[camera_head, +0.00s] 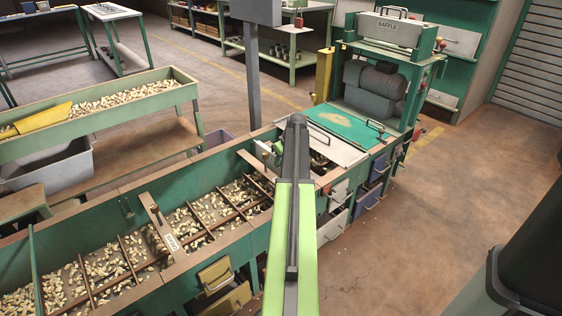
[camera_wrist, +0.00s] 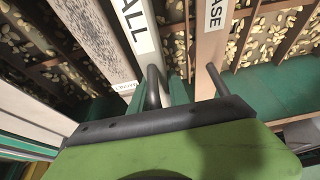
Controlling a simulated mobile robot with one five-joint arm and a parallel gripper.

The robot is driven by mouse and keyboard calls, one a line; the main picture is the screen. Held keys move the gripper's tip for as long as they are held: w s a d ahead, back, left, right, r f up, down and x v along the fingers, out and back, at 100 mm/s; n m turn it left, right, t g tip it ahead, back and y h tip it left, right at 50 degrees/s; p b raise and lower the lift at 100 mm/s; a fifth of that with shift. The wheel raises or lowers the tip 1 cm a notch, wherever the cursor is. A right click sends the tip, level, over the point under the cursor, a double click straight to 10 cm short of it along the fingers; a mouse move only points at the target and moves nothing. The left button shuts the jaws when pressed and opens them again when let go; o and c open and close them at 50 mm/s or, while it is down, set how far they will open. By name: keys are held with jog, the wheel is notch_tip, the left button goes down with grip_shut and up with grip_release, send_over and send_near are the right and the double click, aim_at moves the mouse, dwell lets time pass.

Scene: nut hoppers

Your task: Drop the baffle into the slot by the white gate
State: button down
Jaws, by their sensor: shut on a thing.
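My gripper (camera_wrist: 185,84) points down over the nut hopper, its two dark fingers either side of a narrow gap. It is shut on what I take to be the baffle, mostly hidden behind the dark edge of the hand. A white board (camera_wrist: 125,20) with a label ending "ALL" lies at the left finger; it may be the white gate. A brown board (camera_wrist: 207,60) with a label ending "ASE" lies by the right finger. A slot cannot be made out clearly. In the head view my green arm hides the gripper.
The long green hopper (camera_head: 125,200) has several compartments of nuts split by thin dividers. A labelled crossbar (camera_head: 160,222) spans it at left. A teal-topped machine (camera_head: 345,124) stands beyond at the right. A second nut trough (camera_head: 140,120) is behind at left.

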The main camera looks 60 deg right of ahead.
jog(key=shift+f, duration=0.3)
jog(key=c, duration=1.2)
grip_release()
jog(key=shift+o, duration=0.2)
jog(key=shift+r, duration=0.1)
jog(key=p+v, duration=1.5)
jog(key=v, duration=0.2)
jog(key=shift+p, duration=0.4)
jog(key=shift+a+r, duration=0.1)
jog(key=shift+r, duration=0.15)
jog(key=p+v, duration=0.8)
jog(key=shift+r, duration=0.4)
